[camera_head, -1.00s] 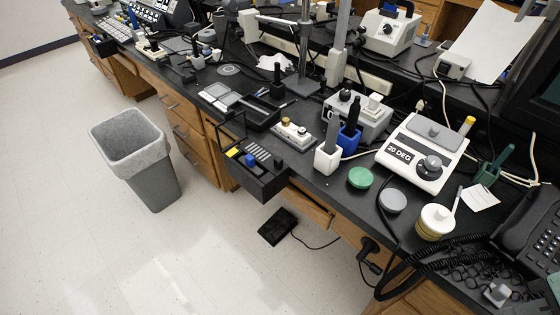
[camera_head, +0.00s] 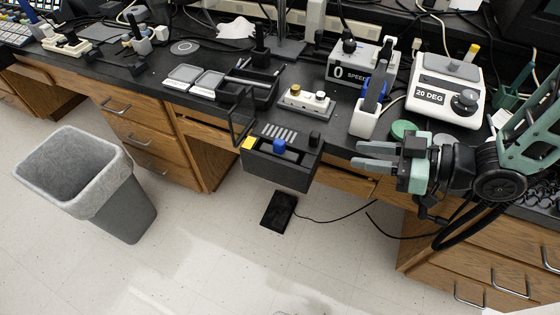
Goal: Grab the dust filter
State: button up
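I cannot tell for sure which object is the dust filter; nothing in view is clearly marked as one. A crumpled white piece (camera_head: 237,28) lies flat at the back of the black bench. My gripper (camera_head: 356,155) is at the right, in front of the bench edge, pointing left. Its two grey fingers are apart with nothing between them, so it is open and empty. My arm and gripper hide part of the bench's right side, including much of the area around a green round lid (camera_head: 403,129).
A black box (camera_head: 283,165) with a blue knob juts from the bench edge, left of my gripper. A white holder (camera_head: 364,122) stands behind my gripper. Two white devices (camera_head: 448,90) (camera_head: 350,67) stand farther back. A grey bin (camera_head: 75,175) stands on open floor at left.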

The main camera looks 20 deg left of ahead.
aim_at(285, 146)
jog(key=p+x, duration=0.1)
jog(key=x, duration=1.5)
jog(key=shift+s+a, duration=0.15)
jog(key=shift+a, duration=0.25)
jog(key=shift+c, duration=0.3)
grip_shut()
